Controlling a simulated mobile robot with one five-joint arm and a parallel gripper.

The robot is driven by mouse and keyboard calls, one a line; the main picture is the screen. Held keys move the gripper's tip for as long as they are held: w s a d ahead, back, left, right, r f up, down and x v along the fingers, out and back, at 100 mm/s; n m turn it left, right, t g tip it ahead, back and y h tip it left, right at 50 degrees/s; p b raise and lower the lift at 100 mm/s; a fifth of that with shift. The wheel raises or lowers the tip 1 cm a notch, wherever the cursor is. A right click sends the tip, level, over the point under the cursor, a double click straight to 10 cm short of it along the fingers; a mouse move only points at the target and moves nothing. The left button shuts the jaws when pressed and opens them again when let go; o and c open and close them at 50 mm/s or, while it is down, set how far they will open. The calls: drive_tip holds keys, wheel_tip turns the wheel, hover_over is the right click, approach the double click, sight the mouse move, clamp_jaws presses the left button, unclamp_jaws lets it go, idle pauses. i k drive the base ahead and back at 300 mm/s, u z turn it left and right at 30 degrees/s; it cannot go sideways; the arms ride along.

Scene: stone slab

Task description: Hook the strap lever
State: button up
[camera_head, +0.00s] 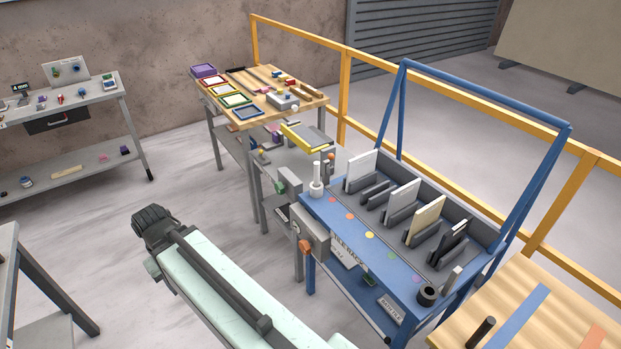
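I cannot single out the strap lever with certainty. A small orange handle (306,250) hangs at a grey box (311,230) on the left end of the blue tile rack (345,225); whether it is the lever or has a strap is too small to tell. A long pale-green body with a dark bar along its top rises from the bottom edge and looks like my arm. Its far end carries a dark ribbed part (152,223), perhaps my gripper, over bare floor left of the rack and apart from it. No separate fingertips or held thing can be made out there.
Upright tiles (401,202) stand in the rack under a blue tube frame (480,90). A wooden-topped bench (300,80) with coloured trays is behind, a grey bench (75,105) at far left. A yellow railing (345,85) runs behind. Floor at left centre is clear.

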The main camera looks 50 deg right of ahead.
sight(330, 169)
drive_tip(key=z, duration=1.65)
